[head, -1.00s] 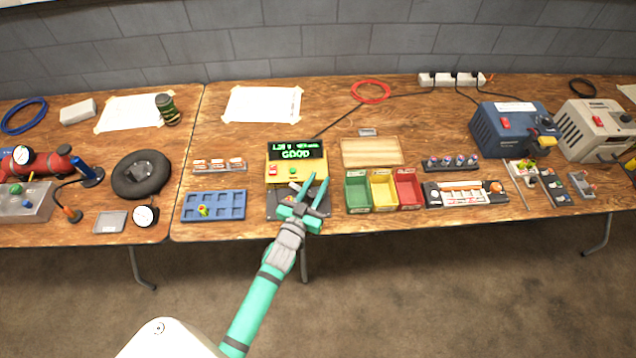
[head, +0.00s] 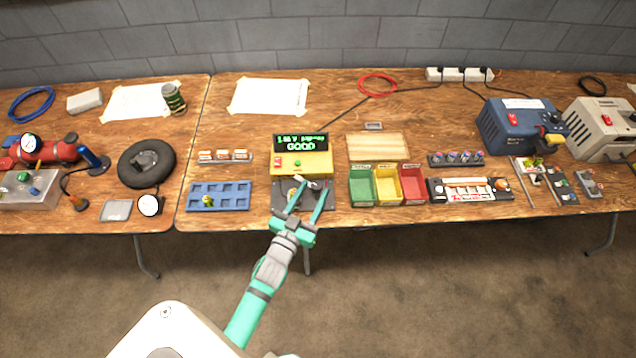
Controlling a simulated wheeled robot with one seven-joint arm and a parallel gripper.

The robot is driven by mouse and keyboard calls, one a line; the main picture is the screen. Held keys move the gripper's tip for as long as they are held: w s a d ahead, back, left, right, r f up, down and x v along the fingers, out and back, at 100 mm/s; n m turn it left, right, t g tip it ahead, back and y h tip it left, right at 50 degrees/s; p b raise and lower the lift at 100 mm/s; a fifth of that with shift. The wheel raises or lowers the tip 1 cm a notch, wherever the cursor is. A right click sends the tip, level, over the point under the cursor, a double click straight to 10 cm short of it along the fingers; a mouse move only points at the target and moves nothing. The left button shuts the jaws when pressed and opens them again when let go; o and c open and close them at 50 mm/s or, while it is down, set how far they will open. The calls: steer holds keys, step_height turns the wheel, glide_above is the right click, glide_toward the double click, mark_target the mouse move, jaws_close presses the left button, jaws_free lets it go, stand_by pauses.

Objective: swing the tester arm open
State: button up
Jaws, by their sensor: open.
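The yellow tester (head: 302,163) stands on the middle of the bench. Its green display reads GOOD on the lower line; the upper line is hard to read. A dark plate (head: 283,203) lies in front of it, partly hidden by my gripper. My gripper (head: 308,198) is open, with its teal fingers reaching over the plate towards the tester's front. A small pale part shows near the fingertips. I cannot make out the tester arm clearly, nor whether a finger touches it.
Red, yellow and green bins (head: 388,187) stand close to the right of the tester. A blue compartment tray (head: 232,197) and a rack of orange-and-white cells (head: 224,157) are to the left. A black cable runs behind the tester.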

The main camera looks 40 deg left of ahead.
steer(key=v, duration=0.4)
steer(key=shift+s, duration=0.1)
steer(key=shift+s+d+f, duration=0.1)
steer(key=shift+s+d, duration=0.2)
steer(key=shift+d, duration=0.05)
steer(key=s+d+m+g+h, duration=0.1)
steer(key=s+d+m+h, duration=0.2)
steer(key=s+d, duration=1)
steer(key=d, duration=0.2)
steer(key=shift+s+d+f+g, duration=0.3)
steer(key=shift+s+d, duration=0.05)
steer(key=shift+d, duration=0.05)
steer(key=shift+h, duration=0.4)
steer(key=s+d, duration=0.1)
steer(key=d, duration=0.1)
steer(key=s+d+r, duration=0.1)
steer(key=s+d, duration=0.1)
steer(key=s+d+r, duration=0.1)
steer(key=d, duration=0.2)
steer(key=shift+s+r, duration=0.1)
steer(key=shift+s, duration=0.3)
steer(key=c, duration=0.4)
steer(key=shift+o, duration=0.2)
steer(key=s+d+r, duration=0.3)
steer(key=d+r, duration=0.1)
steer(key=d, duration=0.2)
steer(key=shift+n+g, duration=0.3)
